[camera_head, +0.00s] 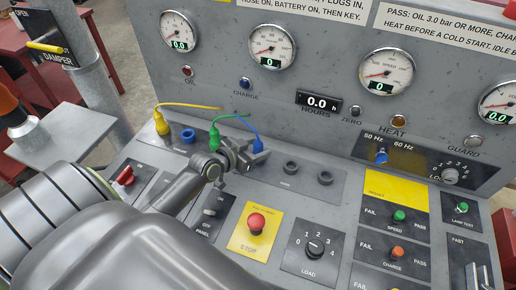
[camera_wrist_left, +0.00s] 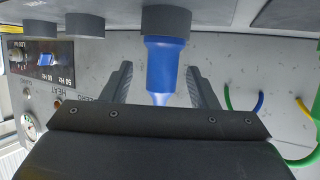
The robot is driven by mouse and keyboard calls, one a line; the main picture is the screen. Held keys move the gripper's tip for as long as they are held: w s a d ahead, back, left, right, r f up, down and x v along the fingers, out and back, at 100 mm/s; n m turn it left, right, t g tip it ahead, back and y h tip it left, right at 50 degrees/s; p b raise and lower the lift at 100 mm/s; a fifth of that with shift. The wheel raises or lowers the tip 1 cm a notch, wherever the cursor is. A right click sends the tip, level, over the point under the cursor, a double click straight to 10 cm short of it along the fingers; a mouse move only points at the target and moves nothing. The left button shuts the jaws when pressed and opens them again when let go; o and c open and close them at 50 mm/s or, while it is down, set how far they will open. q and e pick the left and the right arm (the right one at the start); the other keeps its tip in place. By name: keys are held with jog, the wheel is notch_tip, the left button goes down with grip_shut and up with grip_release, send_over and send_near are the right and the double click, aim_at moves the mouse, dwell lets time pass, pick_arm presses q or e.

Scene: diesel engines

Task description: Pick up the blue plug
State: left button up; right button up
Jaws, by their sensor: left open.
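The blue plug (camera_head: 257,146) stands on the sloping panel, with a blue cable running from it to the upright gauge board. In the left wrist view the blue plug (camera_wrist_left: 163,68) sits at a dark round socket (camera_wrist_left: 166,19), between my two fingers with a gap on each side. My left gripper (camera_head: 243,158) is open around the plug and partly hides it in the head view; its fingers also show in the left wrist view (camera_wrist_left: 160,84). My right gripper is in neither view.
A green plug (camera_head: 214,137) and a yellow plug (camera_head: 161,122) with cables stand to the left. A blue-ringed socket (camera_head: 188,136) is between them. Dark sockets (camera_head: 291,168) lie to the right. A red stop button (camera_head: 256,223) stands below, towards the front.

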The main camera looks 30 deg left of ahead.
pick_arm(q)
jog(key=shift+x, duration=1.65)
jog(key=shift+a, duration=0.1)
jog(key=shift+c, duration=0.2)
